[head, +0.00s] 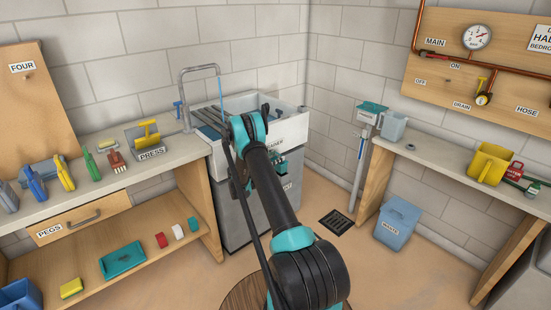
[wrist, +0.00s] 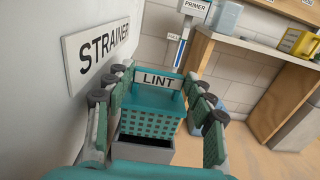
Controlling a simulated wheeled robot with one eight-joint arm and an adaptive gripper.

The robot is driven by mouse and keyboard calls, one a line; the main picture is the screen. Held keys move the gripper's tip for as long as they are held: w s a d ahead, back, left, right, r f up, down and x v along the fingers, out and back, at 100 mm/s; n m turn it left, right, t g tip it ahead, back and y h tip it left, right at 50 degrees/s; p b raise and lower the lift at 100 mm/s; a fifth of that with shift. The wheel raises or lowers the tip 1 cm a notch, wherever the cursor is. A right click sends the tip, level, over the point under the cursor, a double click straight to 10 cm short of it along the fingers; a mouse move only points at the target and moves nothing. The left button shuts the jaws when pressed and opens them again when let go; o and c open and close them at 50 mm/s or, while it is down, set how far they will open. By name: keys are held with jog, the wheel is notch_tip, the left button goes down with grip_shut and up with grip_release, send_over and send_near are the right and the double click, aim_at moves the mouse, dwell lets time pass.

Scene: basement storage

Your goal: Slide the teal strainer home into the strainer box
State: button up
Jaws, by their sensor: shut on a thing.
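The teal strainer (wrist: 150,124) is a perforated basket with a white LINT plate at its top, in the middle of the wrist view. My gripper (wrist: 157,82) has its fingers on either side of the strainer and is shut on it. A grey open-topped box (wrist: 145,150), seemingly the strainer box, shows below the strainer's near side. Its dark inside is partly visible. How deep the strainer sits in it I cannot tell. A STRAINER sign (wrist: 98,43) is on the white panel at left. In the head view my arm hides most of this spot.
The white sink (head: 290,128) stands in the back corner. A left bench (head: 100,185) and a right bench (head: 420,155) flank it. A blue waste bin (head: 398,222) and a dark floor drain (head: 336,222) are at right. The floor between is mostly clear.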

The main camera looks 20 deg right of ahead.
jog(key=shift+f, duration=3.3)
jog(key=o, duration=1.7)
jog(key=shift+a, duration=0.1)
jog(key=v, duration=1.1)
jog(key=shift+s+a, duration=0.15)
jog(key=shift+a, duration=0.25)
